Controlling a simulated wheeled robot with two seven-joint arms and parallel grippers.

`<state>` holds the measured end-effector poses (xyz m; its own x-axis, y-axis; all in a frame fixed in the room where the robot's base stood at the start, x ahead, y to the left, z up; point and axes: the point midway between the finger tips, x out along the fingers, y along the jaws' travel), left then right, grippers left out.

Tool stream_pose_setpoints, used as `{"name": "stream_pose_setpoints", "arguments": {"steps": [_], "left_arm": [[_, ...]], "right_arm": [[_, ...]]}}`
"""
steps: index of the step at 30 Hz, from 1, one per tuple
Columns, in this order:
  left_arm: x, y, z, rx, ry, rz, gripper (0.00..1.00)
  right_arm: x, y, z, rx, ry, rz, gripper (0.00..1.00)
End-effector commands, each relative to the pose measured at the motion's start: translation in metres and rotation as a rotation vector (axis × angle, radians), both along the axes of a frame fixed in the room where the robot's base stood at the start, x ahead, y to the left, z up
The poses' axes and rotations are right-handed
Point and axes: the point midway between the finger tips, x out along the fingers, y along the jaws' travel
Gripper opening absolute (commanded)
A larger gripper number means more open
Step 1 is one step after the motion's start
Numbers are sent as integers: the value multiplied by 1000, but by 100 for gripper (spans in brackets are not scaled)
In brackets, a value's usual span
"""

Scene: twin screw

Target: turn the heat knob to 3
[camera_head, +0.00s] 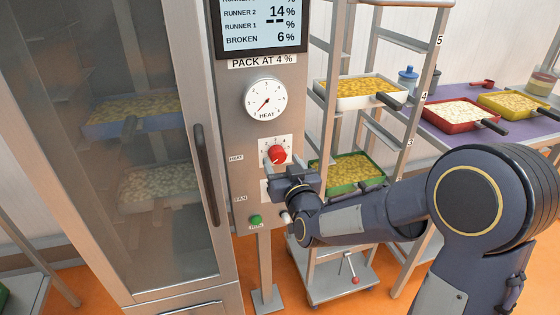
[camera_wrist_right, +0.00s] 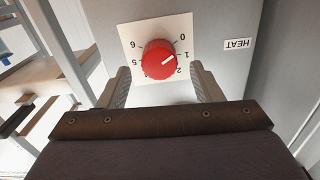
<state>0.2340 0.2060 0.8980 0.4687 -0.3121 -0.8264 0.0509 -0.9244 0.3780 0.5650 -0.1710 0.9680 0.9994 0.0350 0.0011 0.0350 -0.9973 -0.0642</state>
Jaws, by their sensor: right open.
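The red heat knob (camera_head: 277,154) sits on a white numbered plate on the grey panel. In the right wrist view the knob (camera_wrist_right: 158,60) has a white pointer mark aimed at about the 1. My right gripper (camera_wrist_right: 160,76) is open, with one finger on each side of the knob's lower part in that view; I cannot tell whether they touch it. In the head view my right gripper (camera_head: 284,172) is just below and in front of the knob. My left gripper is out of view.
A screen (camera_head: 262,24) and a "PACK AT 4 %" label are above the dial. A green button (camera_head: 256,220) is below. A glass-door cabinet (camera_head: 110,150) stands left; a rack with trays (camera_head: 360,93) stands right. A purple table (camera_head: 455,135) is farther right.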

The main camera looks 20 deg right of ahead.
Motion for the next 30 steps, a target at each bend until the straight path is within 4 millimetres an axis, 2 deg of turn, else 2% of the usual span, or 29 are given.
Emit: {"name": "stream_pose_setpoints", "arguments": {"steps": [3, 6, 14, 24, 30], "left_arm": [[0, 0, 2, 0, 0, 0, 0], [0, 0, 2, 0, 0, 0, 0], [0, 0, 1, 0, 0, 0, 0], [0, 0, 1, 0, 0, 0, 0], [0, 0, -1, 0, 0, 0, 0]], "right_arm": [[13, 0, 0, 0, 1, 0, 59], [19, 0, 0, 1, 0, 0, 59], [20, 0, 0, 1, 0, 0, 59], [20, 0, 0, 1, 1, 0, 16], [20, 1, -1, 11, 1, 0, 15]]}}
